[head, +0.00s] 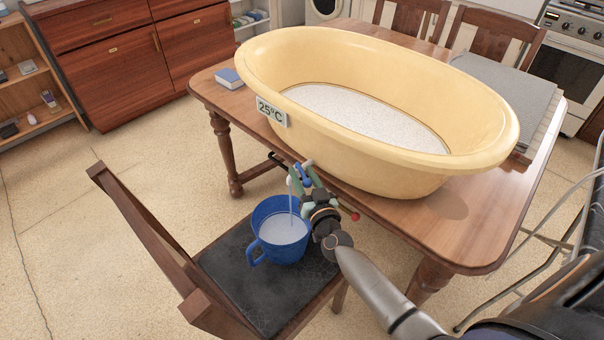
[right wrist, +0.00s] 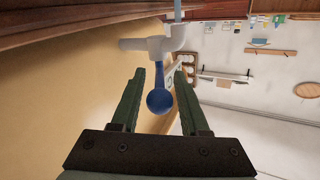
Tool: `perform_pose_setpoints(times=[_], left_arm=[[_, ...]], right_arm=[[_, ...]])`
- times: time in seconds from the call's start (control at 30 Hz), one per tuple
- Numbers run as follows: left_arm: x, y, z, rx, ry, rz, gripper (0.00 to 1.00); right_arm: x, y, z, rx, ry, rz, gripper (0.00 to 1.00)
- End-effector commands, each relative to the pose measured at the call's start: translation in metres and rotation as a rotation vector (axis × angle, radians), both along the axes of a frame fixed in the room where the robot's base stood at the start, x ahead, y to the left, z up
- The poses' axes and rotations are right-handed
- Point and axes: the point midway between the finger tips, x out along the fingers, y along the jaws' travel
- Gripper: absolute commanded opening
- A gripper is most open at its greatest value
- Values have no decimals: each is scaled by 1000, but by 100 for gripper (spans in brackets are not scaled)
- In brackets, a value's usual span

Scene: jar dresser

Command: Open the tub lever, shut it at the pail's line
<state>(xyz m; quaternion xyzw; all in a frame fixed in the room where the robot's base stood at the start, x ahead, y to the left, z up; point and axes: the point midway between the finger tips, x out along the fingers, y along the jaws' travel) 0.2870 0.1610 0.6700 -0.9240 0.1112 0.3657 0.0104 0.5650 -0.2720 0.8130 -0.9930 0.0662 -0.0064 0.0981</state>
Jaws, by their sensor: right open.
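The cream tub (head: 400,165) stands on the wooden table and holds pale water. A pale tap (right wrist: 160,44) with a blue ball-ended lever (right wrist: 158,100) shows in the right wrist view. In the head view a thin stream (head: 291,205) falls from the tap into the blue pail (head: 268,243) on the chair. Pale liquid stands in the pail; I cannot make out a line in it. My right gripper (head: 303,172) is beside the tap above the pail. Its open fingers (right wrist: 159,72) straddle the lever without a visible grip. My left gripper is out of view.
The dark-seated chair (head: 240,282) stands in front of the table (head: 216,103). A 25°C label (head: 271,111) is on the tub. A small red knob (head: 355,217) shows beside my right gripper.

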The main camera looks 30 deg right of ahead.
Motion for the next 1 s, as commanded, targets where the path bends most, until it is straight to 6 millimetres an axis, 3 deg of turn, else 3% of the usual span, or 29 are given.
perform_pose_setpoints(times=[0.43,0.83,1.0], left_arm=[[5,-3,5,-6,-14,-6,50],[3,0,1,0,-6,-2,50],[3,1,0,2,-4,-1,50]], right_arm=[[10,-1,0,-1,0,0,45],[10,-2,0,-1,0,0,0],[10,-2,0,-1,0,0,0]])
